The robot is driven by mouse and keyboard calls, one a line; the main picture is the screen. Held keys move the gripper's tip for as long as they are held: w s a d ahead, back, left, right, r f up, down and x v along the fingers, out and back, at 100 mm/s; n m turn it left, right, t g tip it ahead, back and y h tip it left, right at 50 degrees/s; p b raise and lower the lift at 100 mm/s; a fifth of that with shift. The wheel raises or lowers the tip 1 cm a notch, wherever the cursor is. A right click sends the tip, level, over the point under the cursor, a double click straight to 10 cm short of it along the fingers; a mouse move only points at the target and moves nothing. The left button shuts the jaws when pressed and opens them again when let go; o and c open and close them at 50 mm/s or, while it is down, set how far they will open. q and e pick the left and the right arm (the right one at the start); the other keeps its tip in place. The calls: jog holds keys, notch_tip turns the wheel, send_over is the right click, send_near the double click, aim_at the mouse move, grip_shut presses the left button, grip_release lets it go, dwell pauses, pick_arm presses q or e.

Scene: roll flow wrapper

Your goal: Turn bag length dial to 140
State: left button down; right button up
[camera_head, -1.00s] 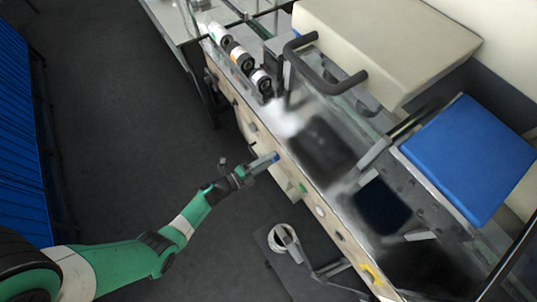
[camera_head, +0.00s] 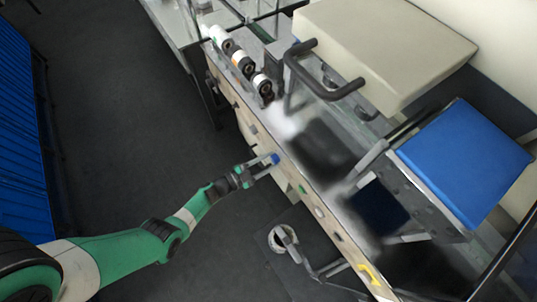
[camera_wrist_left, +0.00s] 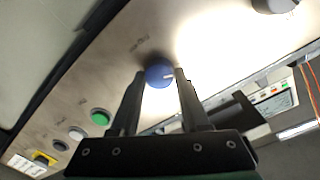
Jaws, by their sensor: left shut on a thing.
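The blue dial (camera_wrist_left: 158,74) is on the machine's front panel, with a pale pointer mark on its face. In the head view the dial (camera_head: 275,159) shows at the tip of my left gripper (camera_head: 268,162). In the left wrist view my left gripper (camera_wrist_left: 160,78) has its two fingers on either side of the dial, shut on it. Any scale numbers around the dial are too faint or overexposed to read. My right gripper is not in view.
Along the same panel (camera_wrist_left: 130,50) are a green button (camera_wrist_left: 100,117), a white button (camera_wrist_left: 77,133), a dark button (camera_wrist_left: 59,145) and a yellow switch (camera_wrist_left: 43,158). A black knob (camera_wrist_left: 274,4) is at the top right. Open floor (camera_head: 120,130) lies left of the machine.

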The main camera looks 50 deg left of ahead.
pick_arm(q)
jog(key=shift+n, duration=0.8)
jog(key=shift+c, duration=1.9)
grip_release()
jog(key=s+a+p, duration=0.2)
jog(key=s+p, duration=0.1)
jog(key=s, duration=0.8)
jog(key=shift+s+r, duration=0.15)
jog(key=shift+s, duration=0.05)
